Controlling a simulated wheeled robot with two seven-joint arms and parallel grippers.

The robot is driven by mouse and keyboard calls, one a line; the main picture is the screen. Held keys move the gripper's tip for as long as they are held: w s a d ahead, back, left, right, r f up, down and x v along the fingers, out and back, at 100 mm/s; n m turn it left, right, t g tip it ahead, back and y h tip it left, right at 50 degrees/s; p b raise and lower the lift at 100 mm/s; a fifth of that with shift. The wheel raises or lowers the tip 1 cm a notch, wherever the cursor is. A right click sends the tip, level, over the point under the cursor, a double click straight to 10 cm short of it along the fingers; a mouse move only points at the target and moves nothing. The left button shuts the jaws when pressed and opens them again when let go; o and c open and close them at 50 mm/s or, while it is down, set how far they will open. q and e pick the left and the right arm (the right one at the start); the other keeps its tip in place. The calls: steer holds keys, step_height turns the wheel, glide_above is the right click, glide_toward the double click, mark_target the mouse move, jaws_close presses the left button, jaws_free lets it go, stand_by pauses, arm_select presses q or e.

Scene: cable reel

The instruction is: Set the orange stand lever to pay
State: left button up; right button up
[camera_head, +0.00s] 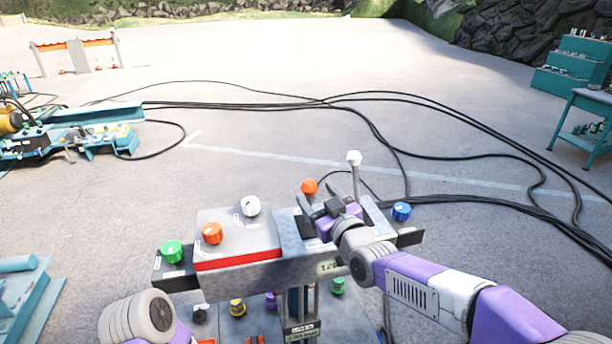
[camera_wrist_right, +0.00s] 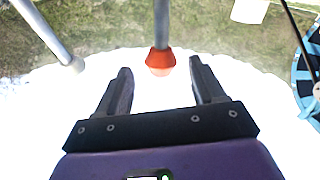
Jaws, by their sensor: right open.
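The orange stand lever's knob (camera_head: 309,186) shows just beyond my right gripper's fingertips (camera_head: 318,197) at the control stand (camera_head: 240,252). In the right wrist view the orange knob (camera_wrist_right: 160,60) sits on a grey rod, ahead of the gap between the two fingers (camera_wrist_right: 163,85). The fingers are apart with nothing between them, and they do not appear to touch the knob. The lever's base and any pay marking are hidden or too small to read. My left gripper is out of view; only part of my left arm shows at the lower left.
A white-topped lever (camera_head: 354,158) stands close to the right gripper. Its rod seems to show in the wrist view (camera_wrist_right: 60,40). The stand carries a green knob (camera_head: 173,251), another orange knob (camera_head: 212,233), a white knob (camera_head: 251,206) and a blue knob (camera_head: 401,211). Black cables (camera_head: 450,120) cross the ground behind.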

mark_target(305, 184)
steer(key=shift+w+a, duration=0.3)
steer(key=shift+w, duration=0.05)
steer(key=p+x, duration=0.1)
steer(key=x, duration=0.4)
steer(key=shift+w+a+f, duration=0.1)
steer(key=shift+w+f, duration=0.05)
steer(key=shift+w, duration=0.2)
jaws_close()
